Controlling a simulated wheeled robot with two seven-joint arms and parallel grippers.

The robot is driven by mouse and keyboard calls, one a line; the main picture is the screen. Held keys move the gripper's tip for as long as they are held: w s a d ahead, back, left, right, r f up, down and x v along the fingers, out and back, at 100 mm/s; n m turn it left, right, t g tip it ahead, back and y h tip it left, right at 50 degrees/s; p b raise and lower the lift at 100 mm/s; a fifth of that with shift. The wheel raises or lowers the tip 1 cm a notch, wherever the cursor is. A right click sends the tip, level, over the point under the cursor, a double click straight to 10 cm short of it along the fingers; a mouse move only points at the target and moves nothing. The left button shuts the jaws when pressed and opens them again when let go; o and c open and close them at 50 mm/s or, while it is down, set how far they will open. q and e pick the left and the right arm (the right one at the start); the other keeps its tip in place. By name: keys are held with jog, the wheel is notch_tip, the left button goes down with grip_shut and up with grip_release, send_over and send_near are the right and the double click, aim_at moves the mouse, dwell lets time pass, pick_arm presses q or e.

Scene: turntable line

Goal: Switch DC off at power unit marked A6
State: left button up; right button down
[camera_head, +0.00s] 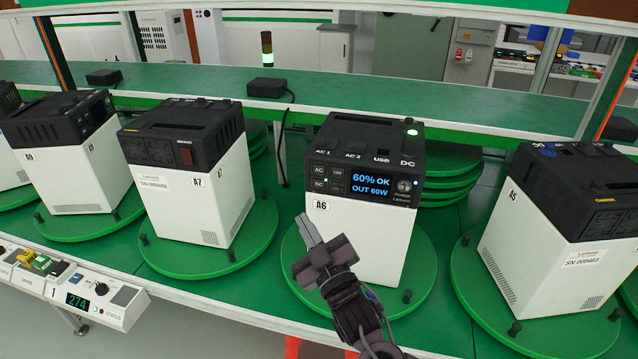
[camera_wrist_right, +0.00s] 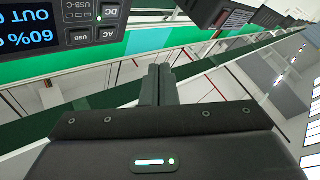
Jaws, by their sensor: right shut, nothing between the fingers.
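The power unit marked A6 (camera_head: 360,235) is a white box with a black top, on a green turntable disc in the middle of the head view. Its blue display (camera_head: 371,187) reads "60% OK, OUT 60W". The DC button (camera_head: 318,184) is at the lower left of the panel, with a small green light beside it. The DC button also shows upside down in the wrist view (camera_wrist_right: 111,12), near the top. My right gripper (camera_head: 306,226) is shut and empty, in front of the unit's left side, below the button panel and apart from the buttons. My left gripper is out of view.
Unit A7 (camera_head: 204,190) stands to the left and unit A5 (camera_head: 540,240) to the right, each on its own disc. A black cable (camera_head: 283,150) hangs behind A6. A control box (camera_head: 75,290) sits at the front left edge.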

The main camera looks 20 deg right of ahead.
jog(key=shift+r, duration=0.1)
dwell(0.3)
jog(key=b, duration=0.2)
send_near(311, 179)
jog(key=w+a+r, duration=0.1)
jog(key=w+a, duration=0.2)
jog(key=shift+w+d+r, duration=0.3)
jog(key=shift+w+d, duration=0.15)
jog(key=shift+d, duration=0.2)
dwell(1.4)
jog(key=shift+w+d, duration=0.25)
jog(key=shift+w, duration=0.1)
jog(key=shift+w+d, duration=0.2)
jog(key=shift+w, duration=0.05)
dwell(0.8)
jog(key=shift+s+a, duration=0.45)
jog(key=shift+s, duration=0.2)
